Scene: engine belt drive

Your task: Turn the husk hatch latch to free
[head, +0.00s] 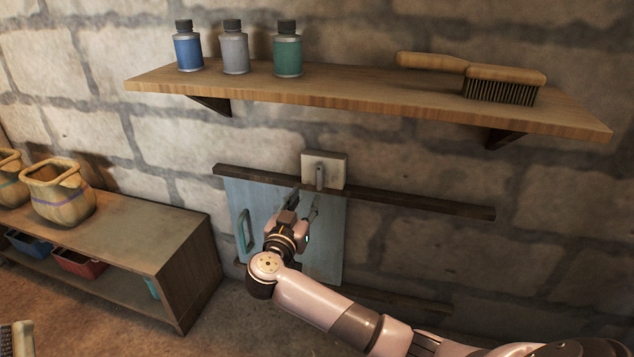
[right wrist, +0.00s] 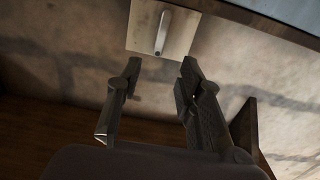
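The husk hatch (head: 326,235) is a pale blue panel on the stone wall, with a vertical handle (head: 244,230) at its left side. The latch is a light square plate (head: 337,166) with a small grey lever (head: 319,176) pointing down, at the hatch's top right. In the right wrist view the plate (right wrist: 181,35) and lever (right wrist: 162,33) are at the top centre. My right gripper (head: 304,201) is in front of the hatch, just below the latch. Its fingers (right wrist: 157,80) are apart, empty and clear of the lever. My left gripper is not in view.
Dark wooden rails (head: 430,203) run above and below the hatch. A wooden shelf (head: 350,98) above holds several bottles and a brush (head: 500,84). A low wooden cabinet (head: 150,235) with sacks (head: 58,192) stands at the left.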

